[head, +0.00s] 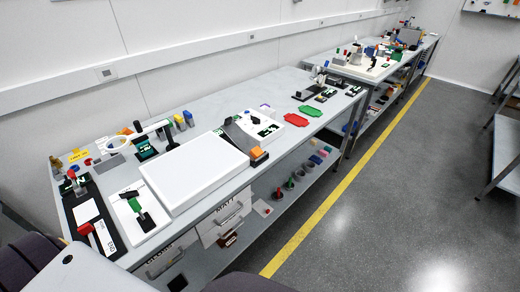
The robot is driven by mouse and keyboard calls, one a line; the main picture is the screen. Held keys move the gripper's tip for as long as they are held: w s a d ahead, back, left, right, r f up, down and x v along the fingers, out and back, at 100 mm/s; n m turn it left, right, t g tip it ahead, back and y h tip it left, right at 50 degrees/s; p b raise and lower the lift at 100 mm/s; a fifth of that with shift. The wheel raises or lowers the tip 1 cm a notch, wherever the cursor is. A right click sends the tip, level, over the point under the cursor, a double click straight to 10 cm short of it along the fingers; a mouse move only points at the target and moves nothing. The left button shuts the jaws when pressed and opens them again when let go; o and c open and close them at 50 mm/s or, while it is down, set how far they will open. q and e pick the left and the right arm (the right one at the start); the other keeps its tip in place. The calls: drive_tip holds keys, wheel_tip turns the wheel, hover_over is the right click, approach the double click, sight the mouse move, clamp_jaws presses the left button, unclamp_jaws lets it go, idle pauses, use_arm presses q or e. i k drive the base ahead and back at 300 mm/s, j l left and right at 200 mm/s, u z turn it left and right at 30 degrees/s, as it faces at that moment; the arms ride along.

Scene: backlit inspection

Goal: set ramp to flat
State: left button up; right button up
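A dark grey sloped piece (238,134), which looks like the ramp, stands on the bench at the right end of a large white flat box (193,166). It appears tilted, with an orange block (258,153) at its near lower end. Its exact angle and any hinge are too small to tell. Neither of my grippers is in view.
A white panel with a green-and-black lever (140,212) and a black board with a red-knobbed handle (87,230) lie left of the box. A white ring lamp (125,143) stands behind. Red (296,119) and green trays (311,110) lie farther right. Bare bench shows behind the box.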

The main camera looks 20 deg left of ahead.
sight(237, 135)
drive_tip(key=i+l+u, duration=1.2)
drive_tip(key=l+u, duration=0.2)
drive_tip(key=i+l+u, duration=0.2)
drive_tip(key=l+u, duration=0.3)
drive_tip(key=l, duration=0.3)
drive_tip(key=l+u, duration=0.45)
drive_tip(key=l, duration=0.25)
drive_tip(key=l+u, duration=0.45)
drive_tip(key=l, duration=0.35)
drive_tip(key=k+l+u, duration=0.25)
drive_tip(key=l+u, duration=0.25)
drive_tip(key=l, duration=0.25)
drive_tip(key=k+l+u, duration=0.3)
drive_tip(key=l+u, duration=0.15)
drive_tip(key=l, duration=0.2)
